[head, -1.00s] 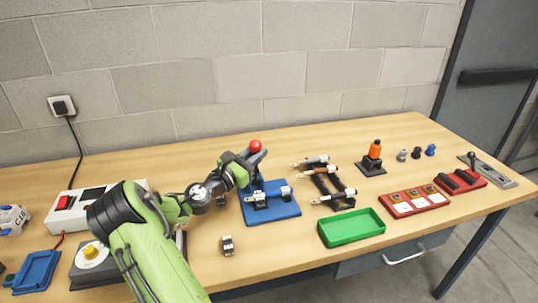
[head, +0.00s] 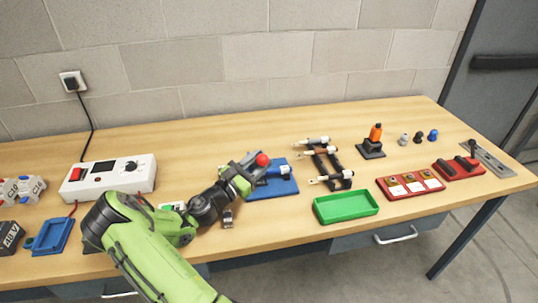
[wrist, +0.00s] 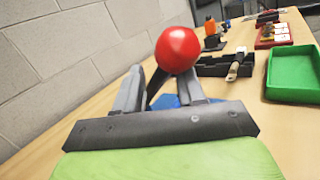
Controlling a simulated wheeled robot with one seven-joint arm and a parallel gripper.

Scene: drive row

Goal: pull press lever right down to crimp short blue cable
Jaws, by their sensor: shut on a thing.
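The press has a blue base plate (head: 285,187) on the bench and a lever with a red ball knob (head: 262,159). My gripper (head: 251,165) is shut on the lever just below the knob. In the wrist view the red knob (wrist: 177,49) stands just beyond my fingertips. The lever is low and tilted, with the knob close above the base. A small light piece (head: 280,171) shows at the press; I cannot tell whether it is the short blue cable. My gripper and forearm hide much of the press.
A rack (head: 326,163) with several cables stands right of the press, with a green tray (head: 346,206) in front of it. A small metal part (head: 228,218) lies near my forearm. A white control box (head: 112,175) is at left. The wall is behind.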

